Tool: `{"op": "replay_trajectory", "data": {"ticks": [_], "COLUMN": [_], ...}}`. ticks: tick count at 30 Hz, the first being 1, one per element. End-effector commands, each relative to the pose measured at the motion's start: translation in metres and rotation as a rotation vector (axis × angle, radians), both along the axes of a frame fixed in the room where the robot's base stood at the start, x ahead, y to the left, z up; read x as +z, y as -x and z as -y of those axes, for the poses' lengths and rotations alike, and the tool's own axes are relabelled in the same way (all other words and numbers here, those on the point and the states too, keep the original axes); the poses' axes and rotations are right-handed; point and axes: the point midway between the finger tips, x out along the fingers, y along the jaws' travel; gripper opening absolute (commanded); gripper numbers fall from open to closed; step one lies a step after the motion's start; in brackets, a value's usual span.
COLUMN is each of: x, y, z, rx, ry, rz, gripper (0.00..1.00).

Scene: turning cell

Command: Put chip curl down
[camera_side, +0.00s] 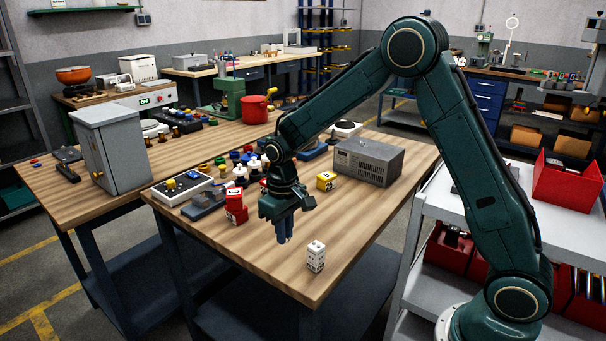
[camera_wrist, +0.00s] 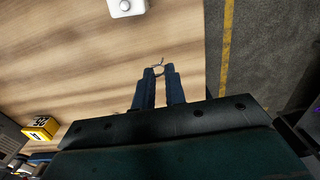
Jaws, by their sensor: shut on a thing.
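My gripper (camera_wrist: 159,74) is shut on the chip curl (camera_wrist: 160,66), a small, thin metallic loop at the fingertips in the wrist view. In the side view my gripper (camera_side: 285,239) points down over the front part of the wooden table (camera_side: 262,258). The curl is too small to make out there. In the wrist view bare wood lies around the curl. I cannot tell whether the curl touches the table top.
A white block with dark marks (camera_side: 316,256) stands right of my gripper near the table's front corner. The table edge (camera_wrist: 205,50) is close on the right in the wrist view.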

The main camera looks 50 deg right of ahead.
Motion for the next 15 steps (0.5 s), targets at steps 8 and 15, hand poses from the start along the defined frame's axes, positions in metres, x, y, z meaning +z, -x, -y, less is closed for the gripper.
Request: {"op": "replay_trajectory", "data": {"ticks": [8,15], "x": [0.016,0.046], "y": [-0.014,-0.031], "z": [0.021,0.059], "rx": [-0.172,-0.485], "ry": [0.000,0.000], "rz": [0.003,0.004], "gripper": [0.00,0.00]}}
